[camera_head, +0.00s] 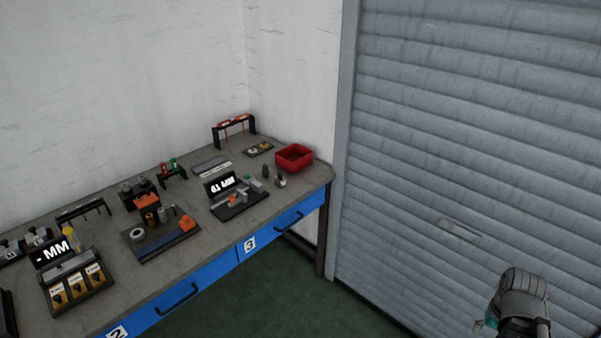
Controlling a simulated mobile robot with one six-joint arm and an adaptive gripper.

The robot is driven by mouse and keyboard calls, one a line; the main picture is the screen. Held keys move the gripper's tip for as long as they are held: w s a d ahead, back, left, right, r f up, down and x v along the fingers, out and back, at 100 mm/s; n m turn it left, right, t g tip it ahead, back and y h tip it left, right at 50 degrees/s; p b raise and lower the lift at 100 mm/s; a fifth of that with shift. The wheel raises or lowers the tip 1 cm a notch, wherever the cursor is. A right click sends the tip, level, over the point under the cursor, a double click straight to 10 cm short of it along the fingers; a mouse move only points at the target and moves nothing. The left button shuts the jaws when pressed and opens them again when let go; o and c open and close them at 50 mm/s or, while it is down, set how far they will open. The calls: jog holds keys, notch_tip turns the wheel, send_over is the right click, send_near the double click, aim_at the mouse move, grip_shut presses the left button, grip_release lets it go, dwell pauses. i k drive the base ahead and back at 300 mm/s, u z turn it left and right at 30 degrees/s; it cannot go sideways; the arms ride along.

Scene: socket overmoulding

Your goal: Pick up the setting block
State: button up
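I cannot tell for certain which item is the setting block. A small grey metal piece (280,181) stands near the right end of the workbench, in front of the red bin; it could be the block, but it is too small to make out. A small dark upright piece (265,171) stands just left of it. Part of my arm shows at the lower right, in front of the shutter and well away from the bench. The fingers of my gripper cannot be made out, so nothing shows of what it holds.
The workbench (318,175) carries a red bin (294,156), a gauge with a display (221,184), a tool tray (187,240), racks and several small fixtures. Blue drawers (215,268) run below its front. A roller shutter (450,130) closes the right side. Green floor (300,310) is clear.

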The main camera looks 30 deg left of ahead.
aim_at(280, 182)
jog(key=u, duration=0.05)
jog(key=i, duration=0.8)
jog(key=u, duration=0.7)
jog(key=i, duration=0.95)
jog(key=u, duration=0.6)
jog(key=k, duration=0.95)
jog(key=u, duration=0.2)
jog(key=i, duration=0.5)
jog(key=z, duration=0.05)
